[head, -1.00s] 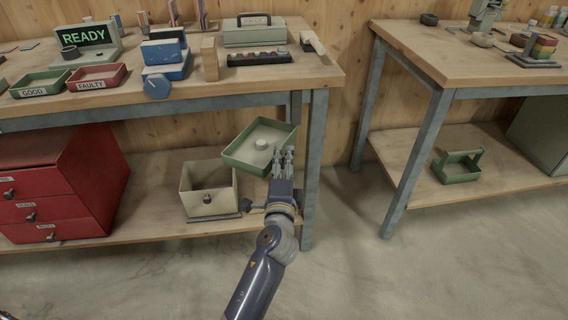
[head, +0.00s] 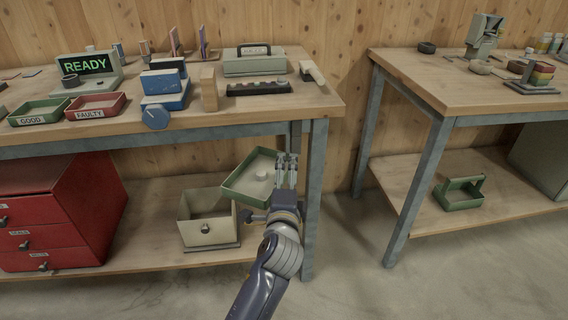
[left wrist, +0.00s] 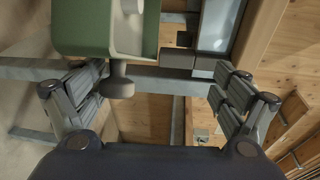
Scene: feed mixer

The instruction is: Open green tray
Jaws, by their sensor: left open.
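A green tray (head: 233,184) with a pale inside and a light round knob in it sits tilted under the bench, right of and above an open beige box. My left gripper (head: 287,166) is open at its right side; its fingers overlap the tray's right edge in the head view. In the left wrist view the green tray (left wrist: 80,28) fills the upper left, and a grey knob (left wrist: 118,84) points toward the space between the open fingers (left wrist: 155,95). No contact can be made out. My right gripper is not in view.
The beige box (head: 206,218) stands on the lower shelf beside red drawers (head: 55,215). A bench leg (head: 315,200) is close right of my gripper. Good and faulty trays (head: 95,107) lie on the bench top. A green caddy (head: 460,194) rests under the right bench.

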